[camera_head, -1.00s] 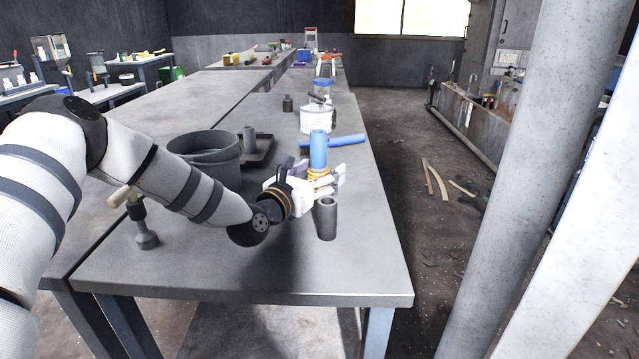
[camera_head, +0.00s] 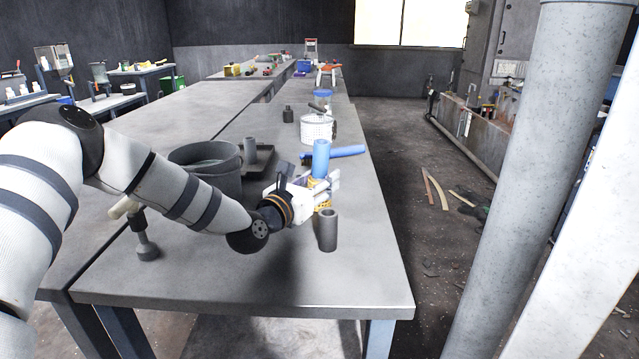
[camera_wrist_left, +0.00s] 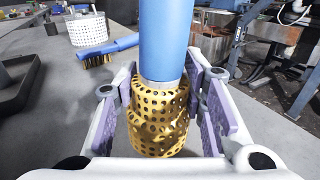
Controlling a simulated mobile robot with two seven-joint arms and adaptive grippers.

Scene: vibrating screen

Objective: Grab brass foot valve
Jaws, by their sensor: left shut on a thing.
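The brass foot valve is a perforated golden basket (camera_wrist_left: 158,118) under a blue cylinder (camera_wrist_left: 163,38) in the left wrist view. In the head view its blue part (camera_head: 321,158) stands upright, with a little brass (camera_head: 325,204) showing below. My left gripper (camera_head: 322,190) is around the brass basket, with a purple-padded finger on each side, shut on it. In the left wrist view my left gripper (camera_wrist_left: 160,115) shows the basket between both pads. Part of the brass is hidden by the fingers in the head view. My right gripper is not in view.
A dark grey hollow cylinder (camera_head: 328,230) stands close in front of the gripper. A blue-handled brush (camera_head: 345,151) lies behind it, near a white perforated container (camera_head: 317,128). A grey bucket (camera_head: 206,172) and dark tray (camera_head: 258,158) stand left.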

